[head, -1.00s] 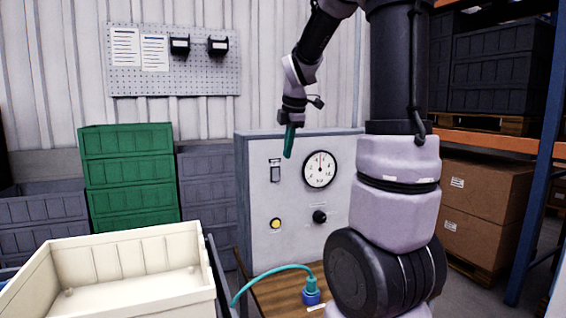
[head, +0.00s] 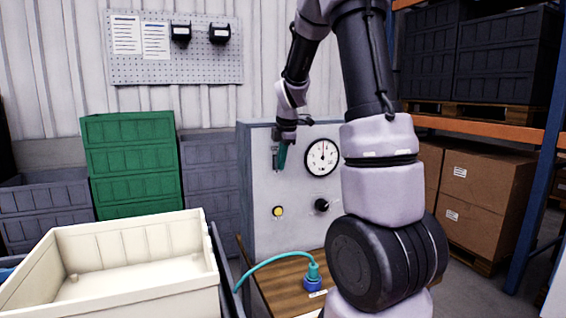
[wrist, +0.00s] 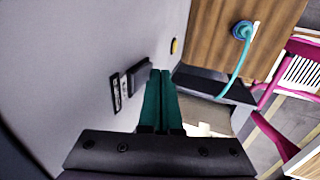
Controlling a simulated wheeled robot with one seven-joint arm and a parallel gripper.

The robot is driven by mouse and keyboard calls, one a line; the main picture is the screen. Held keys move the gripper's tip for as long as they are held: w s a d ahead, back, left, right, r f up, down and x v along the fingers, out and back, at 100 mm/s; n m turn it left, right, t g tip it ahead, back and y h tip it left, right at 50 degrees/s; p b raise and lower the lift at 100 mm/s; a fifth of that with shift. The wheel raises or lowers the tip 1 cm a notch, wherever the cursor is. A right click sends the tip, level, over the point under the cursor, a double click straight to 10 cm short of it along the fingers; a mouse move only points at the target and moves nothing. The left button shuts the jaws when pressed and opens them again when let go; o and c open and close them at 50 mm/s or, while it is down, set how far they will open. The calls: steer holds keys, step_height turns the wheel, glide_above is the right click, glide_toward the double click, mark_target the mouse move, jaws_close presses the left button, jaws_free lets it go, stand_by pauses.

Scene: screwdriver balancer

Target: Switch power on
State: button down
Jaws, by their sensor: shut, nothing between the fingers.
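The grey control panel (head: 258,190) stands against the wall. Its power switch (head: 275,158) is at the upper left of its face, partly hidden by my gripper (head: 281,168) in the head view. In the wrist view the dark switch block (wrist: 138,75) sticks out from the panel, just left of my gripper (wrist: 162,72). The two green fingers are shut together with nothing between them. The fingertips are beside the switch; I cannot tell whether they touch it. The switch position is not readable.
A gauge (head: 322,158), a yellow button (head: 277,211) and a black knob (head: 321,205) share the panel. A blue plug (head: 312,283) with a teal cable is on the wooden top below. A cream crate (head: 150,300) and green crates (head: 130,170) stand left.

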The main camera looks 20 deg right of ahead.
steer(key=shift+w+f, duration=0.1)
steer(key=shift+w, duration=0.15)
stand_by(0.4)
steer(key=shift+r, duration=0.85)
